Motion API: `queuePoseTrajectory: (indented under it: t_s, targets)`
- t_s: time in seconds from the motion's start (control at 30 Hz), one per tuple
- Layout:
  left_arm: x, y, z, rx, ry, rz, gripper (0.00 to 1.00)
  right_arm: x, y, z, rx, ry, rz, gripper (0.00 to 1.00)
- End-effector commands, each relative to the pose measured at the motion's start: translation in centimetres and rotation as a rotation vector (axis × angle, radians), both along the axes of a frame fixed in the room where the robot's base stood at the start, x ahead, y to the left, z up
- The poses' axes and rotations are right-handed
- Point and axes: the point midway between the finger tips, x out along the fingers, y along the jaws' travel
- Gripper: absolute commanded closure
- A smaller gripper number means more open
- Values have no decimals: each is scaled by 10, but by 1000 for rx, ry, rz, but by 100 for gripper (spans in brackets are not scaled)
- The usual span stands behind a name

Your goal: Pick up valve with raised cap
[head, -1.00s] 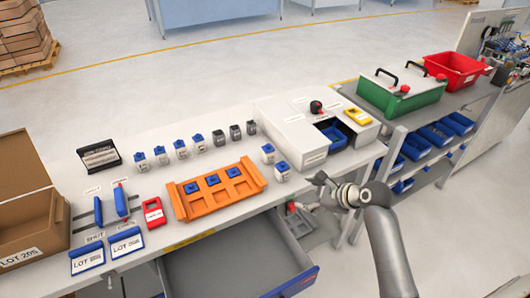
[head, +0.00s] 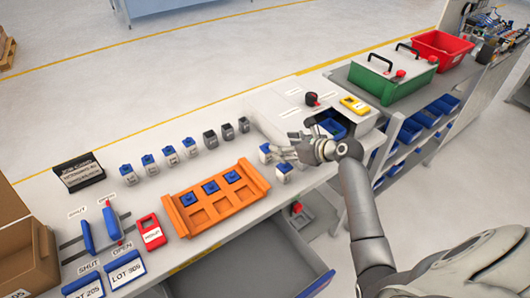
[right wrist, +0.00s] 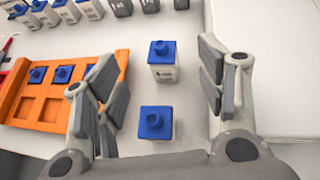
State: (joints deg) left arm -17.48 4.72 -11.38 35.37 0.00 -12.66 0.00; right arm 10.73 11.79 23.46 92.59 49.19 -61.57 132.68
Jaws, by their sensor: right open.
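Two white valves with blue caps stand by themselves on the bench right of the orange tray. The farther valve (head: 264,154) and nearer valve (head: 284,173) are beside my right gripper (head: 287,151). In the right wrist view, my open gripper (right wrist: 158,72) has its fingers spread either side of the farther valve (right wrist: 162,69) and nearer valve (right wrist: 156,124), holding neither. More blue-capped valves (head: 148,164) stand in a row behind the tray. My left gripper is out of view.
The orange tray (head: 216,213) holds three blue-topped pieces. Dark grey blocks (head: 227,131) end the back row. A white housing with a blue bin (head: 333,124) stands right of my gripper. An open drawer (head: 245,265) juts out below the bench.

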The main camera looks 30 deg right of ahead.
Motion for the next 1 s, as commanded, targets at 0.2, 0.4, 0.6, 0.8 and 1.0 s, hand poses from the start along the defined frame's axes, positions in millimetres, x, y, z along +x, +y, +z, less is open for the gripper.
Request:
queuePoseTrajectory:
  t_s: [0.2, 0.4, 0.6, 0.8, 1.0]
  targets:
    - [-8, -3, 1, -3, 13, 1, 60, 21, 7, -12, -1, 0, 0, 35]
    - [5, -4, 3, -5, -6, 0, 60, 28, 10, -16, -1, 0, 0, 35]
    - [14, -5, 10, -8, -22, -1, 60, 44, 18, -29, 0, 1, 1, 35]
    - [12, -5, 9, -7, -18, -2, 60, 60, 23, -40, 0, 0, 0, 35]
    - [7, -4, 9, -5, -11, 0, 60, 65, 25, -43, -2, -1, 0, 35]
